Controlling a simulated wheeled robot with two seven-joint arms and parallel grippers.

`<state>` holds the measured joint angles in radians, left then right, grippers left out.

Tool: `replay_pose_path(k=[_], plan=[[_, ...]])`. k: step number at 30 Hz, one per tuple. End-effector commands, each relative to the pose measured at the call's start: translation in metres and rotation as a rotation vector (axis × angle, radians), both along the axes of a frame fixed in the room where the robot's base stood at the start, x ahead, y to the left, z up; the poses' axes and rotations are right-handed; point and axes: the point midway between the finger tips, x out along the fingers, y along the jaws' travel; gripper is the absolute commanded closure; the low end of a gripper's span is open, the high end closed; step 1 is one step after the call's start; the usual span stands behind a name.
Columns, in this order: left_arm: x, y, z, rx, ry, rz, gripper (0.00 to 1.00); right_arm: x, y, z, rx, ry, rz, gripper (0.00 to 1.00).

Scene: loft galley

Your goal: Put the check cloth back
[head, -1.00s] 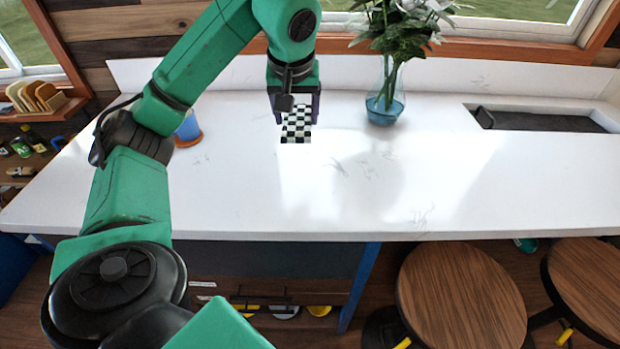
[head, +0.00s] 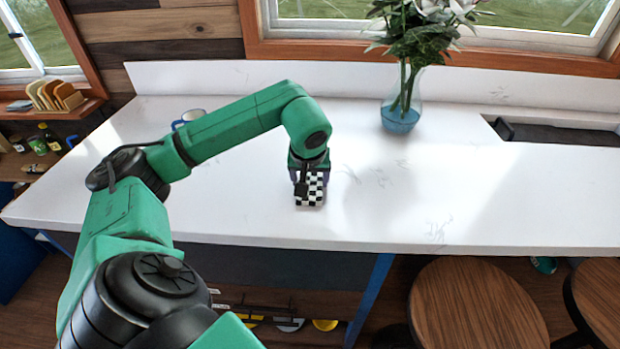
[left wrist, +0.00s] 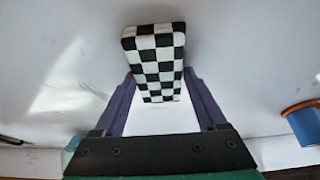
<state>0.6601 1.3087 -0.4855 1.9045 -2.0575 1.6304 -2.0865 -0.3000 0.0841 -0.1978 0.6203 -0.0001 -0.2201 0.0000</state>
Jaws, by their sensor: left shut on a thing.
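The check cloth (head: 311,189) is a small folded block in black and white squares. It is at the white counter, left of the vase in the head view. My left gripper (head: 309,176) points down and is shut on the cloth. In the left wrist view the cloth (left wrist: 155,60) sits between the two purple fingers of my left gripper (left wrist: 160,100), over the white surface. I cannot tell whether the cloth touches the counter. My right gripper is in neither view.
A glass vase with white flowers (head: 401,117) stands at the back of the counter (head: 450,190). A cup (head: 192,116) stands behind my left arm; a sink (head: 550,134) is at the right. Stools (head: 475,305) stand in front. The counter's middle is mostly clear.

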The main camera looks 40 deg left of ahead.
Motion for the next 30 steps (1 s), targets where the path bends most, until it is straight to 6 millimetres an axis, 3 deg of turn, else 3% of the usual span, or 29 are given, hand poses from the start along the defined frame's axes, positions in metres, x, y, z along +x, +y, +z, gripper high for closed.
replay_pose_path(k=[1,2,3,14,17,26,30], plan=[[0.000,0.000,-0.001,0.000,0.000,0.000,0.15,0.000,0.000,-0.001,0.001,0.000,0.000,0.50],[0.000,0.000,0.000,0.000,0.000,0.000,0.03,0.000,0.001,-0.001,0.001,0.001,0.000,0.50],[0.000,0.000,0.000,0.000,0.000,0.000,0.00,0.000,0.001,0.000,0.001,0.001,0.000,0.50],[-0.001,-0.001,0.010,0.000,-0.002,0.001,0.00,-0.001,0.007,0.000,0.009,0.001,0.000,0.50],[-0.006,-0.005,0.025,0.000,-0.005,0.000,0.00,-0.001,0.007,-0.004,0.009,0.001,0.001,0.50],[-0.030,-0.023,0.101,0.001,-0.005,0.000,0.00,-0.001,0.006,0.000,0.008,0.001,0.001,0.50],[-0.036,-0.027,0.114,0.001,-0.001,0.000,0.00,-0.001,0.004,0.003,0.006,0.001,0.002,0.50]])
